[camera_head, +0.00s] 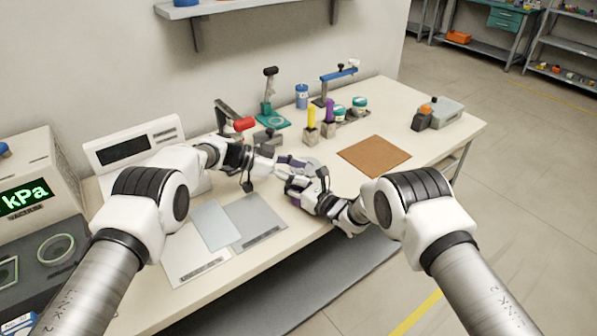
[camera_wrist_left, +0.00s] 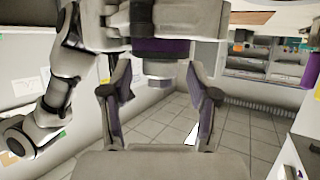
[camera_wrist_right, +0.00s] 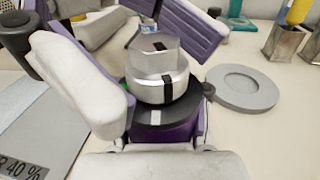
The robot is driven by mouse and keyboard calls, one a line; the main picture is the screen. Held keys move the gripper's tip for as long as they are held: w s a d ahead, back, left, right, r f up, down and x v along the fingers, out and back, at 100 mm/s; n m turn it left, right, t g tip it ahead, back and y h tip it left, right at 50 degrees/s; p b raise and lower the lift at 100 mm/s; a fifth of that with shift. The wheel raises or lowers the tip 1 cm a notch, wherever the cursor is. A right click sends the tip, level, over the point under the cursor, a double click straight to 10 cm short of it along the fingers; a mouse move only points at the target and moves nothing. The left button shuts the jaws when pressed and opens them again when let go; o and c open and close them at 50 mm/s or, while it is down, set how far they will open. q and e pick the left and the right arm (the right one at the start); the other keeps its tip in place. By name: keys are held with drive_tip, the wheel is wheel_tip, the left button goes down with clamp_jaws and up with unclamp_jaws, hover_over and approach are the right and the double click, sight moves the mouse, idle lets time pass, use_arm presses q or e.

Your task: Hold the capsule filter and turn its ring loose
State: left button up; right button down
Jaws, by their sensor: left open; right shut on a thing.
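In the right wrist view the capsule filter shows as a pale metal cap (camera_wrist_right: 160,85) with a black mark, above a black ring (camera_wrist_right: 165,110) with a white mark. My right gripper (camera_head: 297,182) is shut on the filter's lower part; its grip there is mostly hidden. My left gripper (camera_head: 284,166) is open, with its purple-padded fingers on either side of the cap in the right wrist view. I cannot tell whether they touch it. In the left wrist view the left fingers (camera_wrist_left: 160,85) stand apart. The head view hides most of the filter between the grippers.
A round grey dish (camera_wrist_right: 242,88) lies on the table beside the filter. A brown mat (camera_head: 374,155) lies to the right, flat grey panels (camera_head: 258,218) to the left. Bottles, a yellow post (camera_head: 311,117) and a red-ended tool (camera_head: 243,124) stand behind.

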use_arm(q)
clamp_jaws()
drive_tip(key=shift+d+r+n+t, duration=0.1)
drive_tip(key=shift+d+n+t, duration=0.05)
drive_tip(key=shift+n+t, duration=0.15)
drive_tip(key=n+t+y, duration=0.1)
drive_tip(key=n+t, duration=0.1)
drive_tip(key=n+t+y, duration=0.1)
drive_tip(key=n+t, duration=0.2)
drive_tip(key=shift+s+t, duration=0.15)
drive_tip(key=shift+t, duration=0.15)
drive_tip(key=shift+n+t+y, duration=2.1)
drive_tip(key=shift+n, duration=0.5)
